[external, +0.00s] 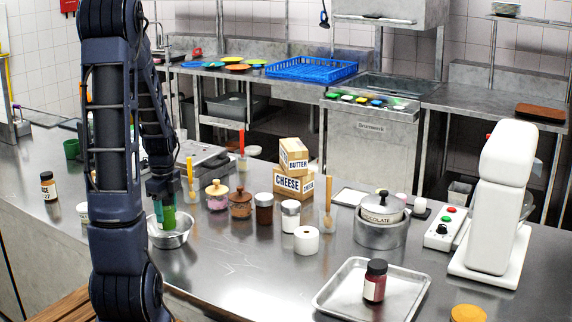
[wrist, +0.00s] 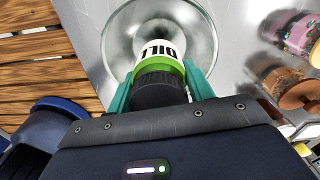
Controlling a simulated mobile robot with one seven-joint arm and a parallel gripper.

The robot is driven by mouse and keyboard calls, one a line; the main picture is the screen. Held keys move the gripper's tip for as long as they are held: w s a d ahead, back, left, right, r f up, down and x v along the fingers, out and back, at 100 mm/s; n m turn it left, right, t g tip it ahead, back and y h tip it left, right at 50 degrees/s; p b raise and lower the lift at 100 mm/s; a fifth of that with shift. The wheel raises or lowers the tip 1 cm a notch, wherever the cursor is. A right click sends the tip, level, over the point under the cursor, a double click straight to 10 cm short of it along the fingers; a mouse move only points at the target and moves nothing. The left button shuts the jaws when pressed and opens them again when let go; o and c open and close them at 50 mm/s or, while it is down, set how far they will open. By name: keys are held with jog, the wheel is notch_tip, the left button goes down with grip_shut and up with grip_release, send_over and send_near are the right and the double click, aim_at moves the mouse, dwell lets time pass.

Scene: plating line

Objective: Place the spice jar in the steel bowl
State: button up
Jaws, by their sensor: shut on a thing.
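The spice jar (wrist: 160,66), with a black lid, a green band and a white label reading DILL, is between the green fingers of my gripper (wrist: 158,88). My gripper is shut on it. The steel bowl (wrist: 205,30) lies directly beyond the jar in the wrist view. In the external view my gripper (external: 166,214) is over the steel bowl (external: 178,240), with its fingertips at about the rim. The jar's lower end appears within the bowl's outline; whether it touches the bottom cannot be told.
Several jars, including a pink-filled one (external: 216,195) and a brown one (external: 240,204), stand right of the bowl. A tray (external: 335,296) holds a dark-capped red jar (external: 375,281). Another jar (external: 48,186) stands far left. The counter's front middle (external: 235,275) is clear.

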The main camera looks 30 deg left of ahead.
aim_at(168, 221)
jog(key=shift+f, duration=2)
jog(key=o, duration=1.1)
jog(key=shift+f, duration=0.15)
jog(key=shift+o, duration=0.2)
notch_tip(168, 221, up, 12)
jog(key=shift+r, duration=0.1)
jog(key=shift+d+r, duration=0.35)
jog(key=s+d+r+n+t, duration=0.1)
jog(key=s+d+r+n, duration=0.3)
jog(key=d, duration=0.3)
jog(key=s+d+r+n+t, duration=0.2)
jog(key=s+d+r+n, duration=0.2)
jog(key=d, duration=0.4)
jog(key=s+d+r+n+t, duration=0.1)
jog(key=s+d+r+n, duration=0.3)
jog(key=d+n, duration=0.4)
jog(key=shift+s+d+r+t, duration=0.25)
jog(key=shift+s+r+t, duration=0.1)
jog(key=shift+s, duration=0.5)
